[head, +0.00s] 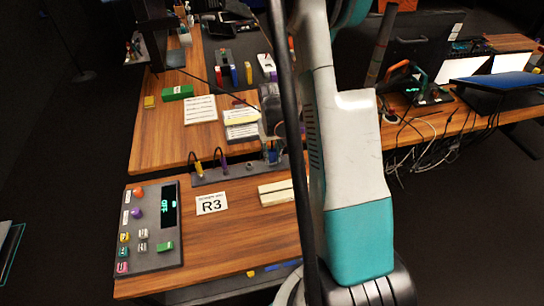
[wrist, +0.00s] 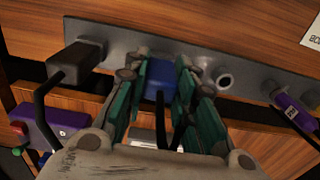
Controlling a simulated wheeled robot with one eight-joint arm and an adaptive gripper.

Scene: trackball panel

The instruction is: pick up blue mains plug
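The blue mains plug (wrist: 160,78) sits at the grey socket strip (wrist: 120,42) in the wrist view, its dark cable running down toward my wrist. My gripper (wrist: 164,72) has its two green-padded fingers on either side of the plug. The fingers look apart, with a narrow gap at the right; contact at the left is unclear. In the head view my gripper (head: 271,148) is over the right part of the socket strip (head: 228,173), and my arm hides much of that area.
A black plug (wrist: 76,62) is left of the blue one; a purple plug (wrist: 292,108) is at the right, beyond an empty round socket (wrist: 224,80). A control panel (head: 150,255) and an R3 card (head: 212,204) lie on the near wooden table.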

